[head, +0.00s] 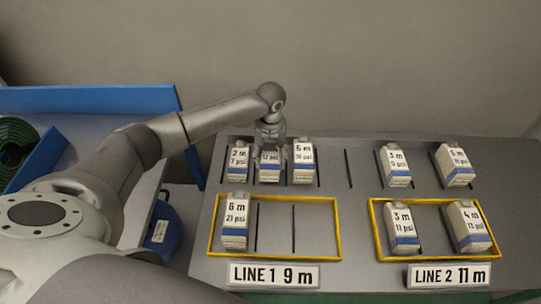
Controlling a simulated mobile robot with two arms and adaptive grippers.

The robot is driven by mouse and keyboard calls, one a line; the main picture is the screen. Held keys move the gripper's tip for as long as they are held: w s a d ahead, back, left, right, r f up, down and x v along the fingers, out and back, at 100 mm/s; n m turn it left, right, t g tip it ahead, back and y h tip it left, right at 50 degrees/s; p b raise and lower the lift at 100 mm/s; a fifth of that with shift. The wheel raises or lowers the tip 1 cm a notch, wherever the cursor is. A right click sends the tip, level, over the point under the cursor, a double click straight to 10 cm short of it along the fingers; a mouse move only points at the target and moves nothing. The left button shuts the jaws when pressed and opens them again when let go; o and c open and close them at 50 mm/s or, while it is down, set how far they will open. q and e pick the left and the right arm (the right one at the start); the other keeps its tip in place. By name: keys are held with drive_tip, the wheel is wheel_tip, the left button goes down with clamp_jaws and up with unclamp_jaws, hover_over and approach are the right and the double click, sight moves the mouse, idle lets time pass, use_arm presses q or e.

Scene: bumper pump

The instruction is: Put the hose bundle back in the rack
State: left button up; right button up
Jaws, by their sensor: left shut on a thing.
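My left gripper (271,146) points down over the back row of the grey rack surface (345,205). It is shut on a white hose bundle (269,166) with a blue band; "12 psi" shows, and the gripper hides its upper part. This bundle is in the back row between the "2 m 7 psi" bundle (237,162) and a "5 m" or "6 m" bundle (303,162). I cannot tell whether it rests on the surface. A "6 m 21 psi" bundle (235,222) stands at the left in the left yellow frame (338,240). My right gripper is out of view.
Back right are a "3 m 9 psi" bundle (396,165) and another bundle (456,166). The right yellow frame (375,225) holds "3 m 11 psi" (403,229) and "4 m 13 psi" (469,227). Signs read "LINE 1 9 m" (274,275) and "LINE 2 11 m" (448,276).

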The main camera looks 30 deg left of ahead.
sight(270, 154)
use_arm(q)
drive_tip(key=shift+f, duration=0.1)
drive_tip(key=o, duration=1.3)
wheel_tip(270, 154, up, 12)
drive_tip(key=shift+r+b, duration=0.15)
drive_tip(key=shift+b, duration=0.65)
